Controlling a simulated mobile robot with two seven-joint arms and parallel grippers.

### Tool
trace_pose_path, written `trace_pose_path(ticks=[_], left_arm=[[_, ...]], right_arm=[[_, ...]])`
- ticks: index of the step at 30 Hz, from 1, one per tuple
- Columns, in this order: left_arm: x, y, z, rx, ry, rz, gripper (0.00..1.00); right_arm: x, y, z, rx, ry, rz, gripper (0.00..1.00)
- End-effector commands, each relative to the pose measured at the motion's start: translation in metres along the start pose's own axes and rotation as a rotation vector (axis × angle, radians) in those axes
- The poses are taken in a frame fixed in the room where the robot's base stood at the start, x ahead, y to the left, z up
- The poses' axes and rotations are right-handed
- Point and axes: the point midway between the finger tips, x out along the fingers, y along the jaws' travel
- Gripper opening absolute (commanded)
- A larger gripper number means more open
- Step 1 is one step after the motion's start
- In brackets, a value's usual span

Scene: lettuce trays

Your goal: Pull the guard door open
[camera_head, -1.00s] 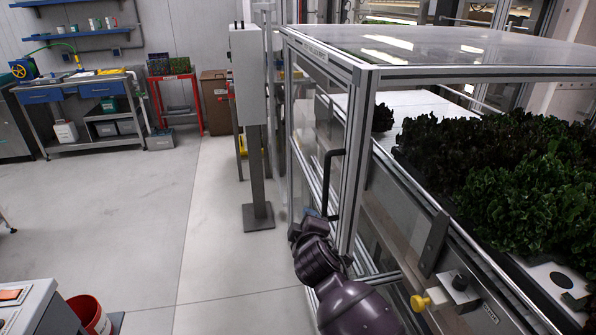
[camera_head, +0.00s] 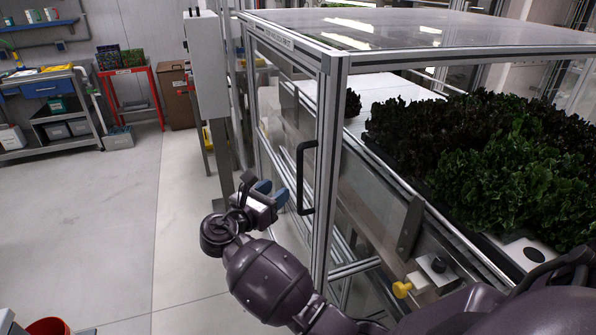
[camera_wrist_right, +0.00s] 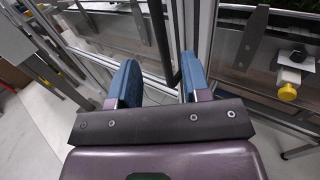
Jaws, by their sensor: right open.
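The guard door (camera_head: 285,110) is a clear panel in an aluminium frame on the left side of the machine enclosure. It looks in line with that side. Its black upright handle (camera_head: 301,178) is near the corner post. My right gripper (camera_head: 273,193) is just left of the handle, open and empty, with blue fingers pointing toward it. In the right wrist view, the dark handle bar (camera_wrist_right: 160,40) shows beyond and between the fingertips (camera_wrist_right: 160,72). I cannot tell how deep the gap is. My left gripper is not in view.
Lettuce (camera_head: 490,150) fills the enclosure at right. A yellow knob (camera_head: 402,289) sticks out below it. A grey cabinet on a post (camera_head: 207,65) stands behind the door's far end. A red stand (camera_head: 132,90) and a workbench (camera_head: 45,90) are farther back.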

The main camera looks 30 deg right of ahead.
Motion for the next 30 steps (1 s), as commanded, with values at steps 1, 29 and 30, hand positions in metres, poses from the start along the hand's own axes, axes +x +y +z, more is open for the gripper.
trace_pose_path(ticks=[1,29,30], left_arm=[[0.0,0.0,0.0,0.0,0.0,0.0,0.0],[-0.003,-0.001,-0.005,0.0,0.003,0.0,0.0],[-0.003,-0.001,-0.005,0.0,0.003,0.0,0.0]], right_arm=[[0.004,0.0,0.0,-0.002,-0.001,-0.001,0.44],[0.106,0.0,0.0,0.002,0.001,0.001,0.44],[0.106,0.0,0.0,0.002,0.001,0.001,0.44]])
